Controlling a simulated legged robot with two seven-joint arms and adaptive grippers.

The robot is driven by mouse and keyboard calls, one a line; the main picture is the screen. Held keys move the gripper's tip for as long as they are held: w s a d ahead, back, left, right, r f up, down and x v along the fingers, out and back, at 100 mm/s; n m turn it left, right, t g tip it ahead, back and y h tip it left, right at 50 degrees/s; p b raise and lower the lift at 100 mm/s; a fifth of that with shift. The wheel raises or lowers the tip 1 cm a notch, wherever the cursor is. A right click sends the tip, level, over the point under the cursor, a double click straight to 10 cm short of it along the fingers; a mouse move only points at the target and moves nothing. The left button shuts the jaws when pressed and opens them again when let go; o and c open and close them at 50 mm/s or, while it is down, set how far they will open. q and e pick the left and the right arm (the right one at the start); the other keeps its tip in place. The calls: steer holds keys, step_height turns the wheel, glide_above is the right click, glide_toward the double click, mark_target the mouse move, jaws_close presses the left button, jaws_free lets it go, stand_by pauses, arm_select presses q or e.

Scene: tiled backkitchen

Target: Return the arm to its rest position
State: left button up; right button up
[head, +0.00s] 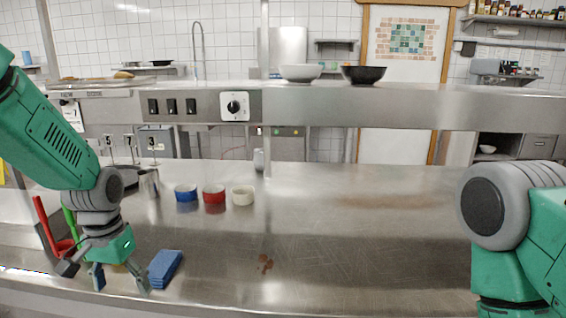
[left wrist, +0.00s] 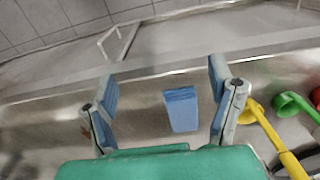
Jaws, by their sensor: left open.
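My left arm (head: 60,135) comes in from the left and bends down over the steel counter. My left gripper (head: 118,282) is open and empty just above the counter near its front edge. In the left wrist view the two blue-padded fingers of the gripper (left wrist: 162,105) stand wide apart. A blue block, perhaps a folded cloth or sponge (head: 165,268), lies on the counter just right of the gripper; it also shows between the fingers in the left wrist view (left wrist: 181,109), not gripped. My right arm (head: 510,220) shows at the right edge; its gripper is out of view.
The counter's middle right is clear below a raised shelf (head: 400,105).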

arm_select(q)
steer(key=s+d+f+b, duration=0.1)
steer(key=s+f, duration=0.5)
steer(key=f, duration=0.5)
steer(key=s+d+f+b, duration=0.1)
steer(key=s+f+b, duration=0.1)
steer(key=s+f, duration=0.6)
steer(key=s+f+b, duration=0.1)
steer(key=s+f, duration=0.4)
steer(key=s, duration=0.2)
steer(key=s+d+f+b, duration=0.1)
steer(key=s+f, duration=0.4)
steer(key=s, duration=0.3)
steer(key=shift+d+f+t, duration=0.15)
steer(key=shift+f+t, duration=0.15)
steer(key=shift+f, duration=0.05)
arm_select(e)
steer(key=f, duration=0.5)
steer(key=shift+w+f, duration=0.25)
steer(key=shift+f, duration=0.05)
